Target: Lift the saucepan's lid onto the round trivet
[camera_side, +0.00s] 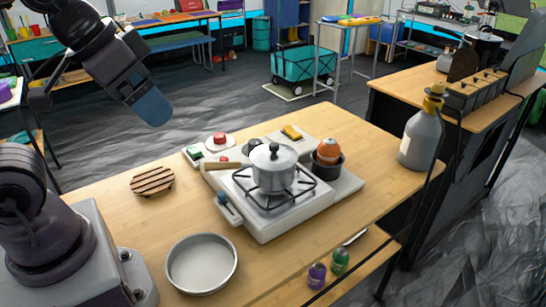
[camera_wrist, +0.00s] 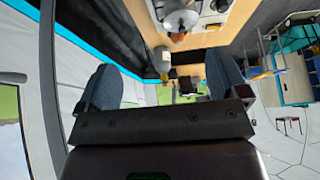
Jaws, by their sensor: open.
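The steel saucepan (camera_side: 272,182) stands on the stove's burner grate in the side view, its wooden handle pointing left. Its silver lid (camera_side: 262,160) is on top, with a dark knob at its centre. The round slatted wooden trivet (camera_side: 152,181) lies bare on the table, left of the stove. My gripper (camera_side: 153,108) is raised above the table's far left side, well apart from lid and trivet. In the wrist view its two blue fingers are spread with nothing between them (camera_wrist: 163,82). The lidded saucepan (camera_wrist: 180,17) shows at that view's top edge.
The stove (camera_side: 258,221) fills the table's middle. A dark pot holding an orange item (camera_side: 328,151) stands right of the saucepan, and a grey bottle (camera_side: 421,140) at the right. A round empty pan (camera_side: 201,264) lies in front. Bare wood surrounds the trivet.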

